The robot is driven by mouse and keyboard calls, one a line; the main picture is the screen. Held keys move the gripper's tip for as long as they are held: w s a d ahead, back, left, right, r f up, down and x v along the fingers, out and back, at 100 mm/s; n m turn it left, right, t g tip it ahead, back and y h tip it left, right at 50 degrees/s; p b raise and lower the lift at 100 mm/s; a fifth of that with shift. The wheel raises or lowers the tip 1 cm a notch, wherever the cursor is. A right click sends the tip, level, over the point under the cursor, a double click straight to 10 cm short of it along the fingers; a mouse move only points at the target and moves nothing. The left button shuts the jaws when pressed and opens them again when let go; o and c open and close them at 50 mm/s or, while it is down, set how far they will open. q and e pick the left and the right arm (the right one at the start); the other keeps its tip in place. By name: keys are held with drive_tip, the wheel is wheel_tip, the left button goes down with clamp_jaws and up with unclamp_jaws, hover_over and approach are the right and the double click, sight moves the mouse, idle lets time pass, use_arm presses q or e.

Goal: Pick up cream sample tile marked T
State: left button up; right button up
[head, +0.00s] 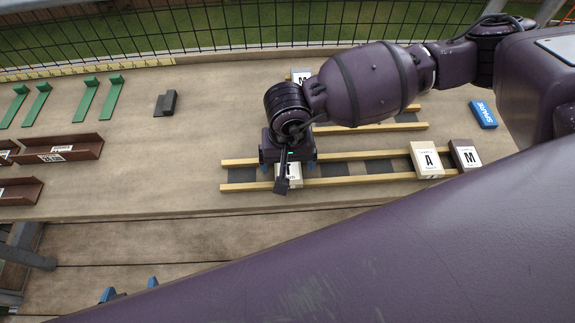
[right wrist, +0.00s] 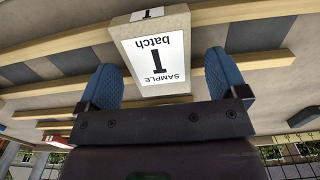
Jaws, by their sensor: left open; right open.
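A cream sample tile (head: 295,171) lies on the near pair of wooden battens, mostly hidden under my right gripper (head: 288,160). In the right wrist view the tile (right wrist: 155,47) shows a white label with SAMPLE, batch and one large letter, seen upside down; I cannot tell surely whether it is a T or an I. My right gripper (right wrist: 166,82) is open, its blue fingers on either side of the tile in that view. I cannot tell whether they touch it. My left gripper (head: 130,288) is open and empty at the bottom left edge.
A cream tile A (head: 427,160) and a brown tile M (head: 465,155) stand at the battens' right end. Another labelled tile (head: 301,75) is partly behind my right arm. A blue SPARE block (head: 483,114), brown trays (head: 88,148) and green brackets (head: 85,100) lie further out.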

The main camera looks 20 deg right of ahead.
drive_tip(key=shift+f, duration=0.25)
drive_tip(key=c, duration=1.1)
drive_tip(key=shift+r, duration=0.1)
